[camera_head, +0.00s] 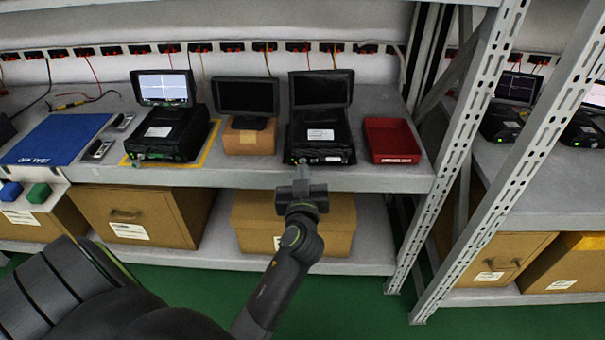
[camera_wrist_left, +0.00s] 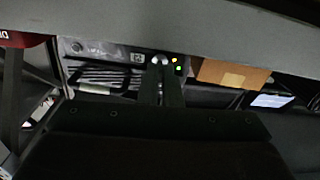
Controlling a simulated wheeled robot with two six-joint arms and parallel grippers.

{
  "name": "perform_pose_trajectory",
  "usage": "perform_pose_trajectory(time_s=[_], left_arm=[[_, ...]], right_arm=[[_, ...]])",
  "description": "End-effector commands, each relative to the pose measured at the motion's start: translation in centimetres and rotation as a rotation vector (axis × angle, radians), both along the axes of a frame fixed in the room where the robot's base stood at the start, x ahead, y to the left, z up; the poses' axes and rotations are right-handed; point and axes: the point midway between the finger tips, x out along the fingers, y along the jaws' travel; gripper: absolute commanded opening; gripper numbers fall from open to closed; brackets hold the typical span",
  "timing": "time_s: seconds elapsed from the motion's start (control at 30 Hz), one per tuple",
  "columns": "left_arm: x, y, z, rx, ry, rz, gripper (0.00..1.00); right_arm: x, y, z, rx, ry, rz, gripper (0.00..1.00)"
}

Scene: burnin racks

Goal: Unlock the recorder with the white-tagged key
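I cannot tell whether that metal is a key or the lock. No white tag can be made out. A second recorder (camera_head: 165,135) with a lit screen stands further left. My right gripper is not in view.
A red tray (camera_head: 391,141) stands right of the recorder. A dark monitor (camera_head: 246,97) sits on a cardboard box (camera_head: 249,139) to its left. A blue mat (camera_head: 55,138) lies at the far left. Grey rack posts (camera_head: 440,185) rise at the right. Boxes fill the lower shelf.

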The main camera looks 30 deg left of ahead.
Motion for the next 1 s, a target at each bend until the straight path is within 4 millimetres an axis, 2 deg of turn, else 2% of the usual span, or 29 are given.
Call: perform_pose_trajectory(time_s=[0.1,0.7,1.0], left_arm=[[0.0,0.0,0.2,0.093,0.059,0.0,0.0],[0.1,0.0,0.3,0.547,0.358,0.0,0.0],[0.1,0.0,0.2,0.689,0.452,0.0,0.0]], right_arm=[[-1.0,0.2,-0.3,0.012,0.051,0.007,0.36],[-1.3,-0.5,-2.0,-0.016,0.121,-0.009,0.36],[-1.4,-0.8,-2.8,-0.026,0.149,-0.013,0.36]])
